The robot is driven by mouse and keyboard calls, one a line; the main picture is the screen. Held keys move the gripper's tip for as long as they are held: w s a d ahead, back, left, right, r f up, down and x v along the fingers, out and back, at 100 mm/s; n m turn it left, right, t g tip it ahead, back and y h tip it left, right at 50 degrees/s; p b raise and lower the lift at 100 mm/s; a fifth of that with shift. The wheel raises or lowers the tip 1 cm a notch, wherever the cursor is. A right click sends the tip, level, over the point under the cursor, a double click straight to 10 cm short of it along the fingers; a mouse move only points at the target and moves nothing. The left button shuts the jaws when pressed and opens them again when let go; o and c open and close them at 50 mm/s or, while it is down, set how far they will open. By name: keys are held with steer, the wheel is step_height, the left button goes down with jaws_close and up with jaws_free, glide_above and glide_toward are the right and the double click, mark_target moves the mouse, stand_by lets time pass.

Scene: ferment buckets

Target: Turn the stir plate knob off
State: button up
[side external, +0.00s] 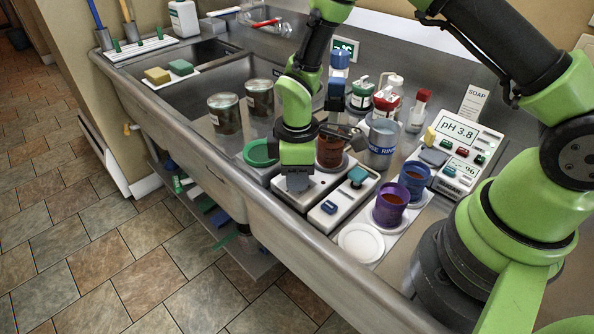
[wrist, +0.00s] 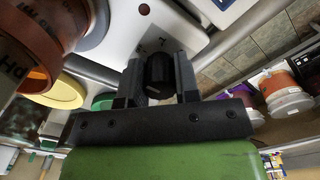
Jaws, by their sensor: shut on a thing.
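My gripper (side external: 298,182) is down at the front of the white stir plate (side external: 325,184), below the brown bucket that stands on it. In the wrist view, the two fingers of my gripper (wrist: 159,82) are shut on a black knob (wrist: 159,74) on the white front part of the stir plate (wrist: 150,35). The knob sits between the finger pads. In the side view the knob is hidden behind the gripper. Which way the knob points is hard to tell; small marks show on the plate beside it.
A brown bucket (side external: 330,150) stands just behind my gripper. A white box with a blue switch (side external: 329,207) is close to its right. A green lid (side external: 260,153) lies to the left. Purple (side external: 390,205) and blue buckets (side external: 414,178), a white lid (side external: 360,243) and a pH meter (side external: 457,145) stand right.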

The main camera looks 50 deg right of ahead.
steer(key=shift+w, duration=0.1)
steer(key=o, duration=0.9)
step_height(320, 180, up, 9)
steer(key=shift+r, duration=0.5)
